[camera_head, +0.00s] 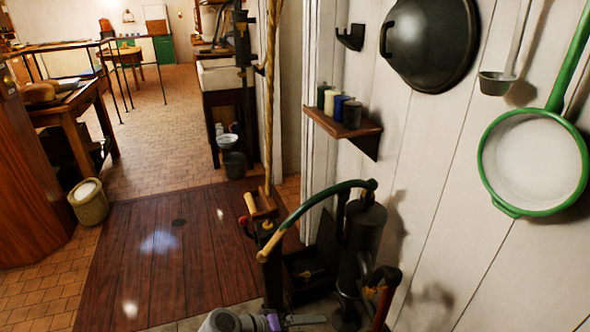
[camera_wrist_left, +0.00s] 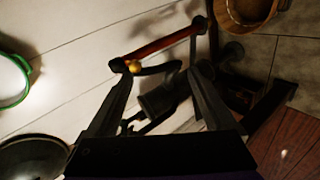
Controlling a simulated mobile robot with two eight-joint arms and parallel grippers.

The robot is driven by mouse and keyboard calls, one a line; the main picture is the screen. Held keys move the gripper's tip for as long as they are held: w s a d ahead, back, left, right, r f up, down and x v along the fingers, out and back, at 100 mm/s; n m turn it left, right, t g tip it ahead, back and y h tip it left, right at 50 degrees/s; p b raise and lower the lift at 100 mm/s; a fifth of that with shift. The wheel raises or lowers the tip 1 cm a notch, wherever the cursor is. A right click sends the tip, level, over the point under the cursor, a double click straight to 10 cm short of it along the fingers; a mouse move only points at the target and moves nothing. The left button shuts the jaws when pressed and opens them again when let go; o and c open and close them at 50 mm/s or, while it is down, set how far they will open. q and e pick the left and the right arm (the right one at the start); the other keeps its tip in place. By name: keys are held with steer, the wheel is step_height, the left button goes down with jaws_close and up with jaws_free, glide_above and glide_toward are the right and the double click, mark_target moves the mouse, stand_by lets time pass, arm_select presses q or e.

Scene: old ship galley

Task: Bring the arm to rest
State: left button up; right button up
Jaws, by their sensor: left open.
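In the left wrist view my left gripper (camera_wrist_left: 162,82) is open. Its two dark fingers point up the picture, wide apart, with nothing held between them. Beyond the fingertips is a reddish bar handle (camera_wrist_left: 165,46) with a brass knob at its left end. I cannot tell whether a fingertip touches it. My right gripper is in neither view.
A small shelf (camera_head: 345,131) holds several canisters. A green curved lever (camera_head: 318,202) juts out beside the pump. The plank floor (camera_head: 165,255) at left is clear.

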arm_select(q)
steer(key=s+a+m+y, duration=0.2)
steer(key=s+a+y, duration=0.8)
steer(key=s+a, duration=0.95)
step_height(320, 180, up, 13)
steer(key=w+p, duration=0.2)
steer(key=p, duration=1)
steer(key=shift+w+a+r+t+y+p, duration=0.2)
steer(key=shift+a+t+y+p, duration=0.1)
steer(key=shift+a+p, duration=0.1)
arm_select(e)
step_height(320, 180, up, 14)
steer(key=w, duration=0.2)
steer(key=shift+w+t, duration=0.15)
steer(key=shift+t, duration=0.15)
arm_select(q)
steer(key=shift+s, duration=0.25)
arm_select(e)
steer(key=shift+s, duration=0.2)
